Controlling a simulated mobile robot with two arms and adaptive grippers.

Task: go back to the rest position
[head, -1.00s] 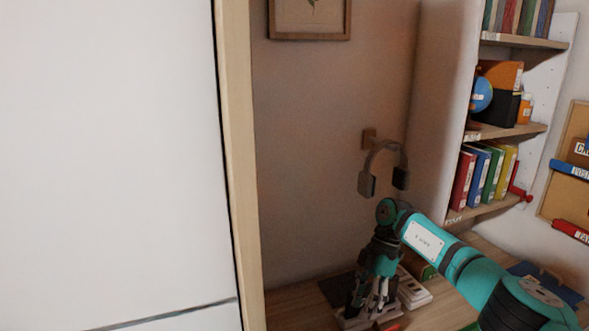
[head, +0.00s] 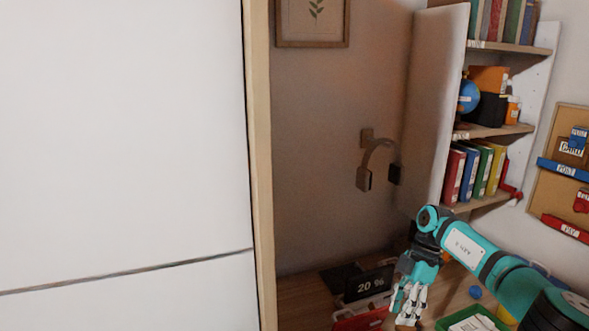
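My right gripper (head: 408,302) hangs fingers-down over the wooden desk at the bottom of the head view. Its teal arm comes in from the lower right. Its pale fingers show small, and I cannot make out whether they are open or shut. A dark sign reading "20 %" (head: 371,285) stands on the desk just left of the gripper. A red item (head: 360,320) lies in front of the sign, cut by the lower edge. My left gripper is not in view.
A large white panel (head: 120,140) with a wooden edge fills the left. Headphones (head: 380,165) hang on the wall. Shelves of books (head: 475,172) and a pin board (head: 562,185) stand at the right. A green tray (head: 472,318) and a blue round item (head: 475,292) are right of the gripper.

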